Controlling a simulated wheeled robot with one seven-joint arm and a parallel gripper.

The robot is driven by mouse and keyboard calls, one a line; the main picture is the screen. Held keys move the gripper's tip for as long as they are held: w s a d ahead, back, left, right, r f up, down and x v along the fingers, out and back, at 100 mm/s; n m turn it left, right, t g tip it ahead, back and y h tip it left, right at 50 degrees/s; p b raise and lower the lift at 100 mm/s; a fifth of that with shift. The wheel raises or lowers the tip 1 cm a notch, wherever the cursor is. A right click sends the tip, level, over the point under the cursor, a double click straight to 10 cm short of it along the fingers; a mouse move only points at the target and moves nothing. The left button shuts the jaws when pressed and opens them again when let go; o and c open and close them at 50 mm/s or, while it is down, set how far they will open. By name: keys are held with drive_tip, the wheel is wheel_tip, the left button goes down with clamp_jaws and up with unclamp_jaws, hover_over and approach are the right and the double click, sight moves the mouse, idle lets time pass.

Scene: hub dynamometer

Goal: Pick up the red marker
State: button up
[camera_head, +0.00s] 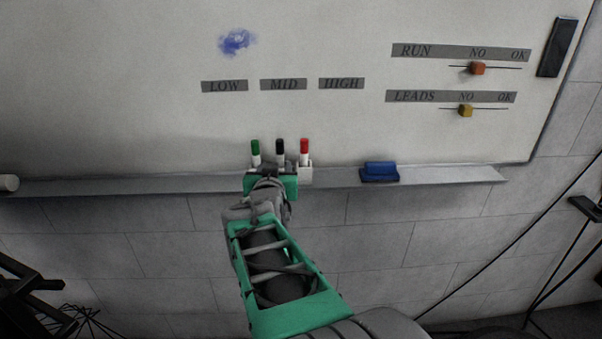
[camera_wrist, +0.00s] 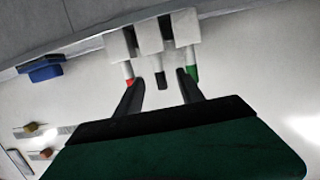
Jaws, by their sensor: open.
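The red marker (camera_head: 304,147) stands upright at the right of a row of three in a white holder (camera_head: 306,173). The black marker (camera_head: 280,150) is in the middle and the green marker (camera_head: 255,150) at the left. In the wrist view the order is reversed, with the red marker (camera_wrist: 129,78) at the left. My gripper (camera_wrist: 160,84) is open and empty in that view. Its fingers lie to either side of the black marker (camera_wrist: 161,78), one close to the red marker and one close to the green marker (camera_wrist: 192,70). In the head view my gripper (camera_head: 270,178) partly hides the holder.
A ledge (camera_head: 440,175) runs under the whiteboard (camera_head: 120,80). A blue eraser (camera_head: 380,171) lies on it, right of the holder, with a bare gap between. Sliders (camera_head: 478,68) and labels are on the board above.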

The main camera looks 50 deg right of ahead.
sight(303, 143)
drive_tip(key=s+d+r+h, duration=0.1)
drive_tip(key=d, duration=0.1)
drive_tip(key=s+d+r+m+h, duration=0.1)
drive_tip(key=d, duration=0.1)
drive_tip(key=s+d+h, duration=0.1)
drive_tip(key=d, duration=0.1)
drive_tip(key=shift+s+d+r, duration=0.15)
drive_tip(key=shift+s+r, duration=0.05)
drive_tip(key=shift+r, duration=0.2)
drive_tip(key=p+x, duration=0.2)
drive_tip(key=x, duration=0.4)
drive_tip(key=shift+w+d+f, duration=0.15)
drive_tip(key=shift+w+d, duration=0.1)
drive_tip(key=shift+w, duration=0.05)
drive_tip(key=shift+c, duration=0.4)
clamp_jaws()
